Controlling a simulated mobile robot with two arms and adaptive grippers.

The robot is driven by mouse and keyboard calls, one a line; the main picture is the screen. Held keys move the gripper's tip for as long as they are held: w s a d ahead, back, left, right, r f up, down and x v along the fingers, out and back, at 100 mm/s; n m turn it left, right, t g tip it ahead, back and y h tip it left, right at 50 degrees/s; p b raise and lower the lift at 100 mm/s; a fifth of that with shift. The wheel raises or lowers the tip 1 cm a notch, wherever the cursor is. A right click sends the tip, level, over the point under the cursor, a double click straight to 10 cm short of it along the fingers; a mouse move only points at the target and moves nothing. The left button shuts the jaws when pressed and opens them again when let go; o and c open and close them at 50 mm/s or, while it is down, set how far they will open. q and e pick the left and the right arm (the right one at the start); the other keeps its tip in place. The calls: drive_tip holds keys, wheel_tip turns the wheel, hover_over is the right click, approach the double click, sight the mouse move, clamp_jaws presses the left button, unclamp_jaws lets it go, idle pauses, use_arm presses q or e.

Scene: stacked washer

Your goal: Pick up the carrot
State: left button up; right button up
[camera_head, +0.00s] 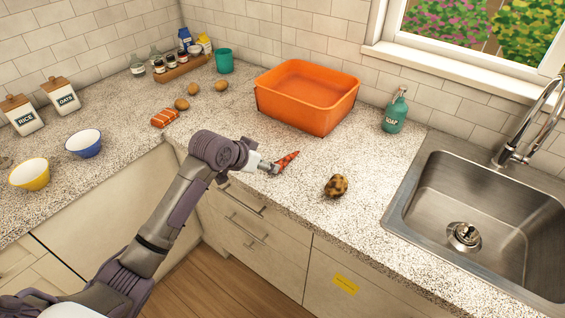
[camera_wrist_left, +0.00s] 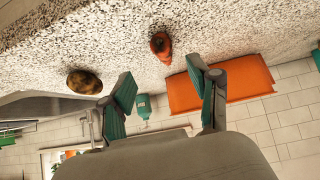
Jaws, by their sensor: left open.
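The orange carrot (camera_head: 288,159) lies on the speckled counter in front of the orange bin. My left gripper (camera_head: 273,168) is at the carrot's near left end, close to it in the head view; whether they touch is unclear. In the left wrist view, the carrot (camera_wrist_left: 160,46) lies beyond the fingertips, roughly in line with the gap between them. In that view, my left gripper (camera_wrist_left: 161,78) has its two teal-padded fingers spread apart with nothing between them. My right gripper is not in view.
A brown mottled potato-like item (camera_head: 336,186) lies right of the carrot. The orange bin (camera_head: 306,95) stands behind it, with a soap bottle (camera_head: 395,112) and the sink (camera_head: 440,190) farther right.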

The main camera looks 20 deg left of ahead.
sight(283, 162)
use_arm(q)
drive_tip(key=shift+a+f+p+x, duration=0.15)
drive_tip(key=shift+p+x, duration=0.2)
drive_tip(key=shift+x, duration=1.65)
drive_tip(key=shift+a+f+p+x, duration=0.15)
drive_tip(key=shift+p+x, duration=0.2)
drive_tip(key=shift+x, duration=1.6)
drive_tip(key=shift+s+r, duration=0.15)
clamp_jaws()
